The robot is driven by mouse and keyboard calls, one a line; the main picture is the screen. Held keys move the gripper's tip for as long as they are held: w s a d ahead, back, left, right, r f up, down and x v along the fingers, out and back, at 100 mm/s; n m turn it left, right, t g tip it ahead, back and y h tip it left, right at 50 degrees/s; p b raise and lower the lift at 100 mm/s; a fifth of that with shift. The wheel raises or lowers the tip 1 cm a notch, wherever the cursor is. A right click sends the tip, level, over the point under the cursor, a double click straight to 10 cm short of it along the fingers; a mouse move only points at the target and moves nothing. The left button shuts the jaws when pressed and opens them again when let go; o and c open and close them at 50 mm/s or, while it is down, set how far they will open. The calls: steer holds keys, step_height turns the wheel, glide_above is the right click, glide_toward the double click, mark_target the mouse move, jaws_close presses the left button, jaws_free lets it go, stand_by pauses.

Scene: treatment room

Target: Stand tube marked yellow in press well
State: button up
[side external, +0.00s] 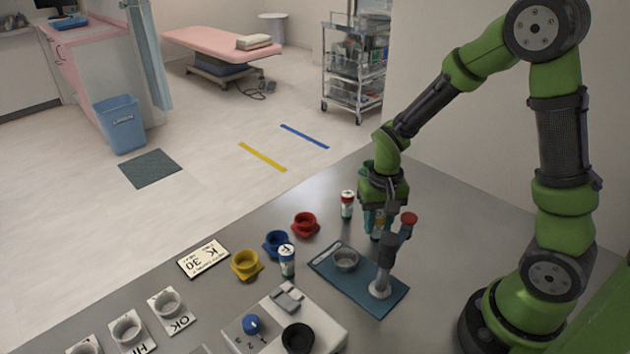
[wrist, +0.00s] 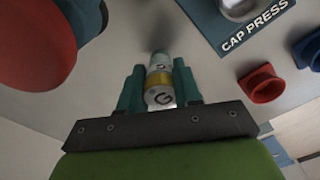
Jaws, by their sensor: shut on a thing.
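My gripper (side external: 375,220) is shut on the tube marked yellow (wrist: 160,83), a pale tube with a yellow band and a letter G on its end. In the wrist view my gripper's two teal fingers (wrist: 160,90) hold it from both sides. In the side view the tube (side external: 377,236) is partly hidden by the fingers, and I cannot tell if it touches the table. The press well (side external: 346,260), a grey metal cup, stands on the blue press mat (side external: 383,302), left of and nearer the camera than my gripper. Its edge shows in the wrist view (wrist: 238,8).
The press column (side external: 386,262) with its red-knobbed lever (side external: 408,219) stands close beside my gripper. Red (side external: 305,224), blue (side external: 276,243) and yellow (side external: 246,264) cups and a tube marked F (side external: 287,262) stand left of the mat.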

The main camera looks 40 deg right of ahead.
mark_target(377, 218)
steer(key=r, duration=0.9)
steer(key=shift+a, duration=0.4)
steer(key=a+f+n, duration=0.1)
steer(key=a+n, duration=0.3)
steer(key=a, duration=0.6)
steer(key=shift+n, duration=0.3)
steer(key=shift+s+f, duration=0.15)
steer(key=shift+f, duration=2.9)
steer(key=shift+f, duration=0.55)
steer(key=o, duration=0.7)
steer(key=shift+o, duration=0.2)
step_height(377, 218, up, 11)
